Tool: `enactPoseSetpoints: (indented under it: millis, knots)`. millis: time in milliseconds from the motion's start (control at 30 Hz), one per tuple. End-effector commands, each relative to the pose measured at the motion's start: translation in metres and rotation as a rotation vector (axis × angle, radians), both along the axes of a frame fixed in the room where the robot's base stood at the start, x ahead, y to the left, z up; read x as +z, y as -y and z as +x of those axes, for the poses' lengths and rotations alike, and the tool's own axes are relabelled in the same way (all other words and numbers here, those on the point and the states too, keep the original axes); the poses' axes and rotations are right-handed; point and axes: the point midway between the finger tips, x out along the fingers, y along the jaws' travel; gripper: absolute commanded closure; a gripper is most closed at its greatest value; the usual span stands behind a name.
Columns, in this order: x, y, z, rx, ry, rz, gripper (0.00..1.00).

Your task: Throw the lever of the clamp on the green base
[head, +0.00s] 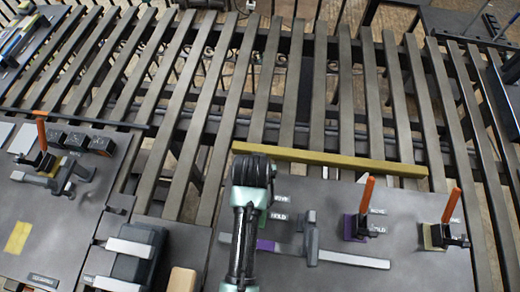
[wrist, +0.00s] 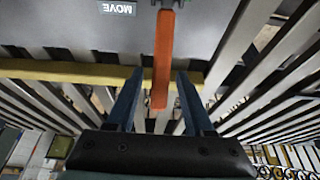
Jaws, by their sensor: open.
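In the wrist view, the orange lever (wrist: 162,60) of a clamp lies between the two fingers of my gripper (wrist: 160,74). My gripper is open, with a gap on each side of the lever. The clamp's body is mostly cut off at the top edge, beside a MOVE label (wrist: 117,8). In the head view, my arm hides this clamp and my gripper. Only a bit of the green base (head: 262,219) shows beside the arm, near the HOLD label.
A purple-based clamp (head: 356,226) and a yellow-based clamp (head: 436,236) stand to the right, orange levers raised. A grey sliding bar (head: 345,260) lies on the panel. A yellow rail (head: 330,159) runs along its far edge. Another orange-levered clamp (head: 41,132) stands far left.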

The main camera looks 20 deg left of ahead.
Motion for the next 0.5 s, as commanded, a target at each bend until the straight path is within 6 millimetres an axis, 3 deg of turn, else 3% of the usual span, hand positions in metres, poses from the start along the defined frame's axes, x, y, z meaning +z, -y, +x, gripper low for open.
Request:
enactPoseSetpoints:
  millis: [200,500]
  knots:
    - [-0.014,-0.001,0.005,0.0,-0.001,0.0,0.47]
    - [-0.015,-0.002,0.006,0.0,0.0,0.0,0.47]
